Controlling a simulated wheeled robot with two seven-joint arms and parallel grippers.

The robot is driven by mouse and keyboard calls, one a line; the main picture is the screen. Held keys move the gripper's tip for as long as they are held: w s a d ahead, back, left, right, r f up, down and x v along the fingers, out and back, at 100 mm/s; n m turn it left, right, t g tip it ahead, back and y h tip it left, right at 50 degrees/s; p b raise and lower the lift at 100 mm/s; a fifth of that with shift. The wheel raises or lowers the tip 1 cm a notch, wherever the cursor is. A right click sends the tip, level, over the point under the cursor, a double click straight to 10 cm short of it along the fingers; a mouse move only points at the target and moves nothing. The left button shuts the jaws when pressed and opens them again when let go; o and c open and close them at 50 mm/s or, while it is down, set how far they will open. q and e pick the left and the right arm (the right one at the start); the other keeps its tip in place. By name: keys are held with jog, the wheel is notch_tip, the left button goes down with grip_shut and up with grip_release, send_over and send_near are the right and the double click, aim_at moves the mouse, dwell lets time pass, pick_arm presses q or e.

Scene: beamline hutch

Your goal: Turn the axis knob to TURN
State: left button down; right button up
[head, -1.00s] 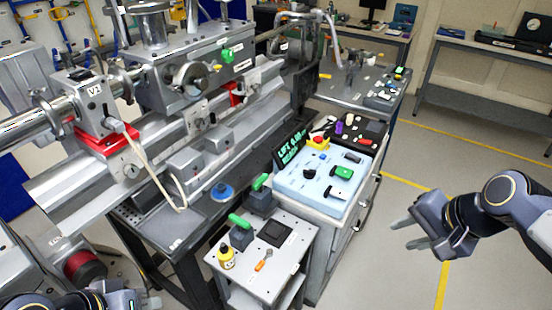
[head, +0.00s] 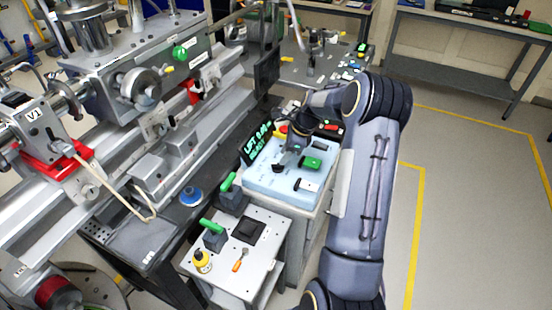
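The light blue control panel (head: 258,184) sits on a grey cabinet in the middle of the head view. A small black knob (head: 278,168) is on its near left part. A green switch (head: 311,162) and a black-and-white switch (head: 307,185) are to the right. Knob labels are too small to read. My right gripper (head: 293,148) points down over the panel's far left part, where a blue knob is now hidden. I cannot tell whether its fingers touch that knob or how far they are apart. My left gripper is out of view.
A display (head: 257,143) with green text starting "LIFT" stands behind the panel. A red-and-yellow button (head: 282,130) is close to my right gripper. A small cart (head: 267,262) with green-handled blocks stands in front. The beamline equipment fills the left; the floor at right is clear.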

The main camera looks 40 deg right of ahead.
aim_at(278, 166)
jog(key=shift+x, duration=1.95)
grip_shut()
